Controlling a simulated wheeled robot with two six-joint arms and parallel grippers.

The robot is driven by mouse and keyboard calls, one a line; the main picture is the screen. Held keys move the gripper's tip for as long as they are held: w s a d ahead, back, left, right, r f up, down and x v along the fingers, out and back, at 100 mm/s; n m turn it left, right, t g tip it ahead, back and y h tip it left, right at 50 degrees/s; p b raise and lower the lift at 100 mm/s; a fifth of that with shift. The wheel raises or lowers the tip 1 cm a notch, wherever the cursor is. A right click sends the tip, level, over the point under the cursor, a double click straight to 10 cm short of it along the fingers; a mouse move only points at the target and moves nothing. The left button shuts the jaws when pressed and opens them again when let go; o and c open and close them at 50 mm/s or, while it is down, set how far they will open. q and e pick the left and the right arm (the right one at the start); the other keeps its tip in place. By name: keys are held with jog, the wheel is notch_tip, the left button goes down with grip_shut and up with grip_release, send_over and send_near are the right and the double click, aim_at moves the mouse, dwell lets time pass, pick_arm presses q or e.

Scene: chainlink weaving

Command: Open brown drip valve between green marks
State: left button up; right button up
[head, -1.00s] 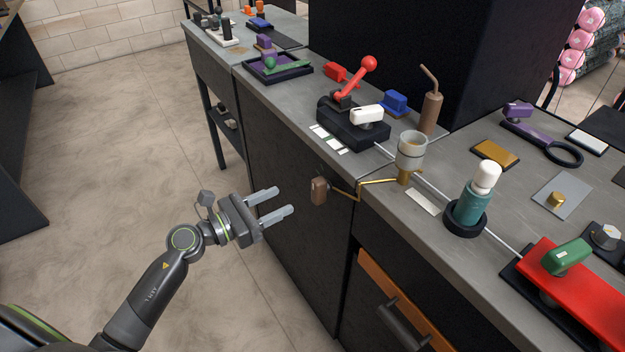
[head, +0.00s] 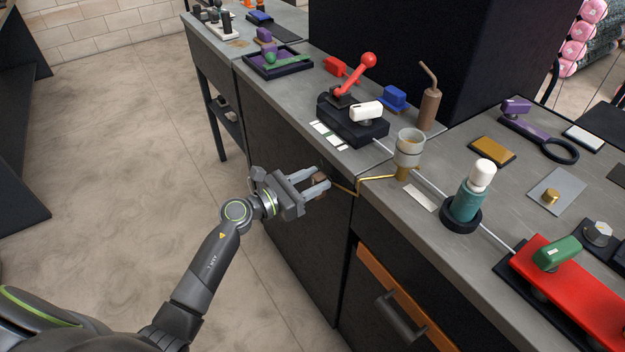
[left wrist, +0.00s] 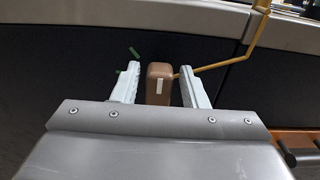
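The brown valve handle (left wrist: 158,88) is a small rounded block with a pale stripe, at the end of a bent brass rod (left wrist: 226,62). In the head view the brown handle (head: 319,180) is partly hidden by the fingers, in front of the dark cabinet. My left gripper (head: 322,186) is open around it; in the left wrist view the fingers (left wrist: 161,90) stand on either side, with a gap at the left and a narrower one at the right. Two green marks (left wrist: 128,60) show left of the handle. My right gripper is not in view.
The brass rod runs up to a grey cup-like funnel (head: 409,150) at the counter edge. A teal bottle (head: 469,194) and a red plate (head: 575,285) stand farther right. An orange drawer front (head: 405,300) with a dark handle lies below. The floor at left is clear.

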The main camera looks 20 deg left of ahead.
pick_arm(q)
jog(key=c, duration=0.8)
jog(key=shift+o, duration=0.2)
jog(key=n+p, duration=0.2)
jog(key=n, duration=0.1)
jog(key=shift+w+a+r, duration=0.1)
jog(key=shift+w+a, duration=0.1)
jog(key=shift+a, duration=0.1)
jog(key=n+p, duration=0.1)
jog(key=n, duration=0.1)
jog(key=n+p, duration=0.1)
jog(key=n, duration=0.1)
jog(key=a+n+p, duration=0.1)
jog(key=n, duration=0.1)
jog(key=shift+w+f, duration=0.4)
jog(key=shift+w+a+f+n+p, duration=0.1)
jog(key=shift+f+n+p, duration=0.1)
jog(key=shift+n, duration=0.45)
jog(key=shift+a+f+n+p, duration=0.1)
jog(key=shift+n+p, duration=0.1)
jog(key=shift+n, duration=0.45)
